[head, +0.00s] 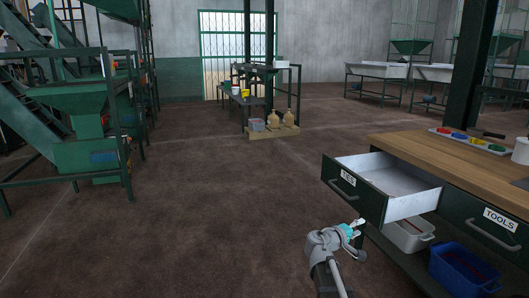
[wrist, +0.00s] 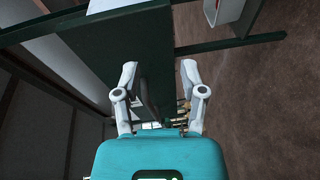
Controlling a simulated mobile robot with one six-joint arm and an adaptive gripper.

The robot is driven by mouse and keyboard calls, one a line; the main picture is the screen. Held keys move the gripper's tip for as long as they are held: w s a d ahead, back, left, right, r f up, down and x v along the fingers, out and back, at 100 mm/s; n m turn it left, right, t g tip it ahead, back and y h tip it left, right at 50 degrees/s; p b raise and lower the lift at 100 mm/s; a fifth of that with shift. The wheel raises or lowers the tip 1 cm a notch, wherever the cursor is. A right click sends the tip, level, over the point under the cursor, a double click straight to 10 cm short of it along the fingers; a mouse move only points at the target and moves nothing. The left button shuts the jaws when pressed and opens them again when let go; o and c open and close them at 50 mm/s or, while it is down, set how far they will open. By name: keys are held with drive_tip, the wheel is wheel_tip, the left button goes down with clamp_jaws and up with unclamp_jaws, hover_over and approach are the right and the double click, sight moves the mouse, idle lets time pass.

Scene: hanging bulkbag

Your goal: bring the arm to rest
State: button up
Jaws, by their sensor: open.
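My gripper (head: 357,225) is low at the bottom right of the head view, in front of the workbench's open drawer. In the wrist view my gripper (wrist: 160,70) has its two fingers spread apart with nothing held between them. The drawer labelled TIES (head: 372,209) is pulled out, and the part of its inside that shows is bare. A dark green panel, seemingly the drawer front (wrist: 150,45), lies beyond the fingers in the wrist view. I cannot tell whether a finger touches it.
The workbench (head: 430,155) has a closed TOOLS drawer (head: 490,228) and a lower shelf with a grey bin (head: 405,236) and a blue bin (head: 462,268). Green machinery (head: 85,120) stands at left. The brown floor (head: 210,200) between is clear.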

drive_tip(key=s+a+f+m+g+y+p, duration=0.2)
drive_tip(key=s+f+g+y, duration=0.15)
drive_tip(key=s+f, duration=0.2)
drive_tip(key=s+a+f+m+g+y+p, duration=0.1)
drive_tip(key=s+a+f+m+g+y, duration=0.2)
drive_tip(key=s, duration=0.4)
drive_tip(key=s+a+f+g+y+p, duration=0.2)
drive_tip(key=s+a+g+y+p, duration=0.1)
drive_tip(key=s+a+y, duration=0.55)
wheel_tip(320, 180, up, 38)
drive_tip(key=p, duration=3.7)
drive_tip(key=shift+s+a+f+h+p, duration=0.25)
drive_tip(key=shift+a+h+p, duration=0.05)
drive_tip(key=shift+h+p, duration=0.1)
